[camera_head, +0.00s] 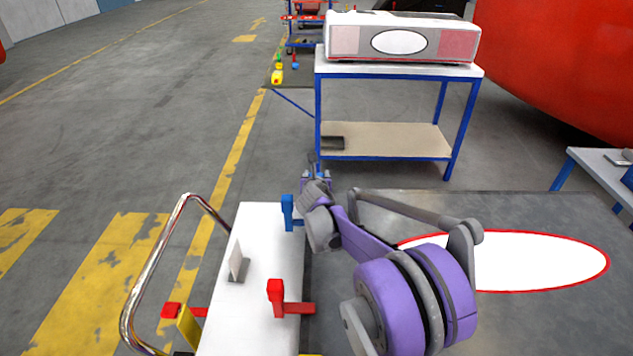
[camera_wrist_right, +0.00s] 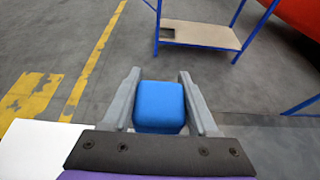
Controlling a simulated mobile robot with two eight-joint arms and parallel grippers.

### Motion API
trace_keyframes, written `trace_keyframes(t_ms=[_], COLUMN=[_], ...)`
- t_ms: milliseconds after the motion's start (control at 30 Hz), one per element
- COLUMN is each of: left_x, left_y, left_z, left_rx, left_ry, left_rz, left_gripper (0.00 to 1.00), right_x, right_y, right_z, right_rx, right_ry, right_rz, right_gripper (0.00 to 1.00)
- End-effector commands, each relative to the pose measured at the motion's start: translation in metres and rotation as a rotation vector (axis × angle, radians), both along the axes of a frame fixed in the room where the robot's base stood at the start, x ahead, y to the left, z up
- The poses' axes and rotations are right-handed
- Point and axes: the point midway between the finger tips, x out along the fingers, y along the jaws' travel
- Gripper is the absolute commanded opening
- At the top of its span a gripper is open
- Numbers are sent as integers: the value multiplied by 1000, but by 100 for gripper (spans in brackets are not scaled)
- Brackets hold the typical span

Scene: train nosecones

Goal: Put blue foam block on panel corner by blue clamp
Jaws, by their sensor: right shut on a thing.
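My right gripper (camera_head: 316,177) reaches past the far edge of the work surface in the head view. In the right wrist view the gripper (camera_wrist_right: 160,78) is shut on the blue foam block (camera_wrist_right: 159,106), with a grey finger on each side. The blue clamp (camera_head: 288,212) stands at the far right corner of a white board (camera_head: 262,222), just left of my right arm. A dark grey panel (camera_head: 520,215) with a white, red-edged oval lies to the right, partly hidden by my purple arm. My left gripper is not in view.
A red clamp (camera_head: 276,298) sits on the white board's right edge, nearer me. A chrome rail (camera_head: 150,262) curves along the left. Beyond, a blue-framed table (camera_head: 400,70) bears a white and pink box (camera_head: 350,42). Open floor lies at the left.

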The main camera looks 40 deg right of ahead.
Motion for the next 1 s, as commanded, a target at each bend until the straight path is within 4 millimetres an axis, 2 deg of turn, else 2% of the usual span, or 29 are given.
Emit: trace_keyframes(t_ms=[33,167,533,567,700,1000], left_x=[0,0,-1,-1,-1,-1], left_y=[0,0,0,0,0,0], left_z=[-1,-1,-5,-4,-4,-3], left_rx=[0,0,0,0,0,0], left_ry=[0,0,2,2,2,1], left_rz=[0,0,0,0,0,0], left_gripper=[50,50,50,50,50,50], right_x=[1,0,0,0,0,0], right_y=[0,0,0,0,0,0], right_z=[-9,-20,-25,-25,-24,-23], right_rx=[0,1,0,1,1,1], right_ry=[0,-1,0,-1,-1,-1], right_rz=[0,0,0,0,1,0], right_gripper=[7,7,7,63,88,89])
